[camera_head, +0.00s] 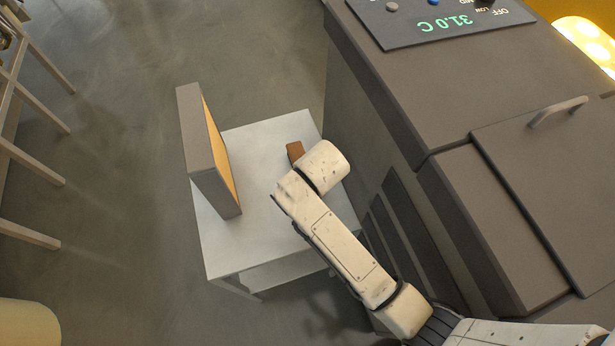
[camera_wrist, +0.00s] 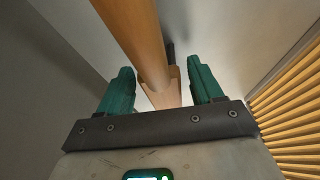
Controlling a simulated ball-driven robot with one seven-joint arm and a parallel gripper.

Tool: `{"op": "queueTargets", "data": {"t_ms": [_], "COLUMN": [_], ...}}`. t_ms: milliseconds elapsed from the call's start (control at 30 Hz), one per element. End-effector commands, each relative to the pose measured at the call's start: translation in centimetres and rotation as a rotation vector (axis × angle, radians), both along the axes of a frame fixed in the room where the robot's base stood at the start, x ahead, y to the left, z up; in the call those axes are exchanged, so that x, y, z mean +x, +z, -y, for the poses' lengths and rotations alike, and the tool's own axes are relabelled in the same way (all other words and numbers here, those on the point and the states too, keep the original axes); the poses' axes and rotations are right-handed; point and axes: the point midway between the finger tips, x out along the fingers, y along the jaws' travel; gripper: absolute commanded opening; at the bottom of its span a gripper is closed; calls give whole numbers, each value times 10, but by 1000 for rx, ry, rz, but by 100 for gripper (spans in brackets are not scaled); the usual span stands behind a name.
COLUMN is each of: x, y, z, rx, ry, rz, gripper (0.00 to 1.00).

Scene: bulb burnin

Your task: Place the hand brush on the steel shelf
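The hand brush shows in the wrist view as a long round wooden handle (camera_wrist: 138,38) with a wider wooden body (camera_wrist: 161,93) between my fingers. In the head view only a small brown part of it (camera_head: 295,151) shows beside my wrist, over the pale table; the rest is hidden. My gripper (camera_wrist: 162,88) has teal fingers on both sides of the brush, with a narrow gap on each side, so it looks open. The pale metal table (camera_head: 265,236) has a lower level. I cannot tell whether this is the steel shelf.
A framed pleated filter (camera_head: 208,155) stands upright on the table's left part; its pleats (camera_wrist: 290,110) show at the right in the wrist view. A large grey cabinet (camera_head: 440,80) with a temperature display is close on the right. A rack (camera_head: 35,100) stands at far left, with open floor between.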

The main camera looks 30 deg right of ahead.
Motion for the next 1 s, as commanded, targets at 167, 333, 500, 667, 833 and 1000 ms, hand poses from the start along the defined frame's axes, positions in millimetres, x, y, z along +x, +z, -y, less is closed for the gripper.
{"op": "queueTargets", "data": {"t_ms": [167, 333, 500, 667, 833, 1000], "x": [0, 0, -5, -16, -29, -39], "y": [0, 2, 17, 46, 78, 101], "z": [0, 0, -1, -4, -7, -8], "rx": [0, 0, 1, 2, 1, 0], "ry": [0, 0, 1, 1, 2, 0], "rz": [0, 1, 3, 5, 4, 3], "gripper": [74, 74, 74, 74, 74, 74]}}
